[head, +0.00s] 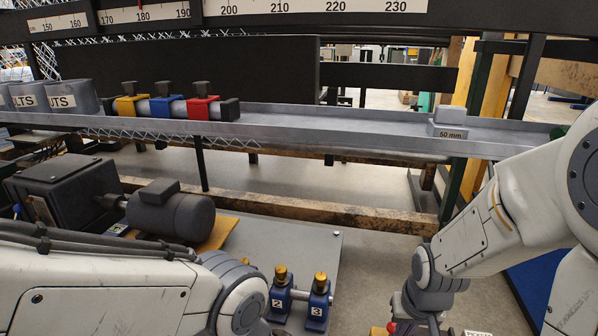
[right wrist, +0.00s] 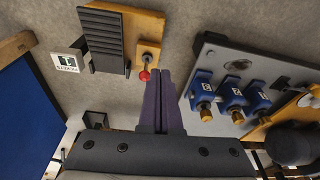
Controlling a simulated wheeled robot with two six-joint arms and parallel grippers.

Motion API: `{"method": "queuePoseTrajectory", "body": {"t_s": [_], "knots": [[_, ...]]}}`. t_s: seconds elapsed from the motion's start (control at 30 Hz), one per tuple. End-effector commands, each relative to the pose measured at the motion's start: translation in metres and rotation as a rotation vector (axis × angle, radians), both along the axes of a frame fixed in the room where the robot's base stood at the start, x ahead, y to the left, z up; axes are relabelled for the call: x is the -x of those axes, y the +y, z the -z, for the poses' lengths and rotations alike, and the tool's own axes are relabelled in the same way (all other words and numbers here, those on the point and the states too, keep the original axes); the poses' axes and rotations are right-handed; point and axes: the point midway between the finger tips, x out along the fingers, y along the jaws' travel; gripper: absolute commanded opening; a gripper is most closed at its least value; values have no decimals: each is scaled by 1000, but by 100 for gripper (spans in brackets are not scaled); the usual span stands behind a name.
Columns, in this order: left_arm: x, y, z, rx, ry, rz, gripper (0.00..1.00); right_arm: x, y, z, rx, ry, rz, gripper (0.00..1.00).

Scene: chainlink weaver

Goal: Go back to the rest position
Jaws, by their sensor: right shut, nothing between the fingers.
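My right gripper (right wrist: 168,74) shows in the right wrist view with its two dark purple fingers pressed together and nothing between them. It hangs over the floor area beside a red knob (right wrist: 144,75), which looks close to the fingertips; I cannot tell whether they touch. In the head view my right arm comes in from the right and bends down to the bottom edge, where the gripper itself is not clear. My left arm crosses the lower left of the head view, and its gripper is out of the picture.
Blue numbered clamps (head: 318,302) stand on a grey plate (head: 328,240) beside a motor (head: 170,212); they also show in the right wrist view (right wrist: 232,95). A ribbed dark block (right wrist: 102,40) lies left of the knob. A metal rail (head: 300,116) holds coloured blocks and grey cups (head: 76,96).

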Motion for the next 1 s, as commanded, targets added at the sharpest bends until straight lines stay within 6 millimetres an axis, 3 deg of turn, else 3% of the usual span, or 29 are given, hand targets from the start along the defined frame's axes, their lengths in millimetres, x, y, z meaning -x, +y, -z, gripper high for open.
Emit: {"method": "queuePoseTrajectory", "body": {"t_s": [0.07,0.37,0.6,0.83,1.0], "knots": [[0,0,0,0,0,0,50,11,16,-14,16,-28,-123,0],[0,0,-75,0,0,0,50,50,87,-112,-3,35,-386,0],[0,0,-132,0,0,0,50,103,133,-190,-15,105,-615,0],[0,0,-177,0,0,0,50,154,157,-251,-15,166,-804,0],[0,0,-213,0,0,0,50,150,154,-285,-16,166,-783,0]]}}
